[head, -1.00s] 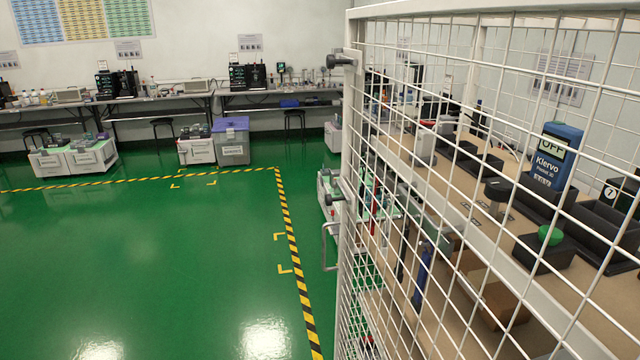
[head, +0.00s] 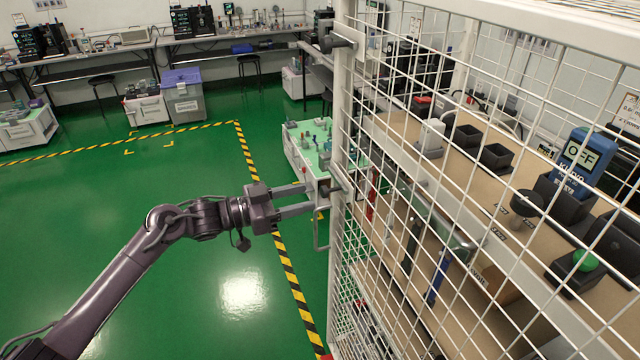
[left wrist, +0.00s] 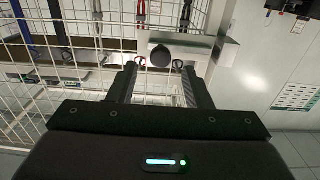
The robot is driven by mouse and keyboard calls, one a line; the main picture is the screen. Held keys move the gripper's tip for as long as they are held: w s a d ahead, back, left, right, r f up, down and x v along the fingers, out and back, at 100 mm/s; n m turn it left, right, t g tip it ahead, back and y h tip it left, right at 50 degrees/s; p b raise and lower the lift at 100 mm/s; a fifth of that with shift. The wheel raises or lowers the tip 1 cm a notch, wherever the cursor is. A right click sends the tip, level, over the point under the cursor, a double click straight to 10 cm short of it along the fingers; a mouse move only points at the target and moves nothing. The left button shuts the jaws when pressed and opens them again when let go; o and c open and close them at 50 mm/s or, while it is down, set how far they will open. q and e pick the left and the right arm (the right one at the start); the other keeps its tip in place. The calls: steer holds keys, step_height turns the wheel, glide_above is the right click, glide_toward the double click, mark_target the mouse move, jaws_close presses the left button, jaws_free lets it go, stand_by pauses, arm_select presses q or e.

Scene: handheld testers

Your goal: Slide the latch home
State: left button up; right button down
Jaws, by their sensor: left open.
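A white wire-mesh door or panel (head: 450,110) fills the right of the head view. On its upright edge sit two dark latch knobs, an upper one (head: 335,42) and a lower one (head: 331,190). My left gripper (head: 309,197) is open, with its fingers pointing at the lower knob. In the left wrist view the round dark knob (left wrist: 161,55) appears between and just beyond the open fingertips (left wrist: 159,64), in front of a pale metal bracket (left wrist: 200,46). I cannot tell whether the fingers touch it. The bolt's position is unclear. My right gripper is out of view.
A metal pull handle (head: 321,230) hangs below the lower knob. Behind the mesh is a bench with a blue tester (head: 580,160) marked OFF and a green button (head: 585,260). A white cart (head: 305,150) stands behind the door edge.

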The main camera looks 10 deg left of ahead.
mark_target(322, 192)
arm_select(q)
steer(key=p+x, duration=0.1)
steer(key=x, duration=0.4)
steer(key=shift+w+d+r+p, duration=0.1)
steer(key=shift+w+d+p, duration=0.05)
steer(key=shift+p, duration=0.15)
steer(key=shift+w+d, duration=0.2)
steer(key=shift+d, duration=0.1)
steer(key=shift+c, duration=0.5)
jaws_close()
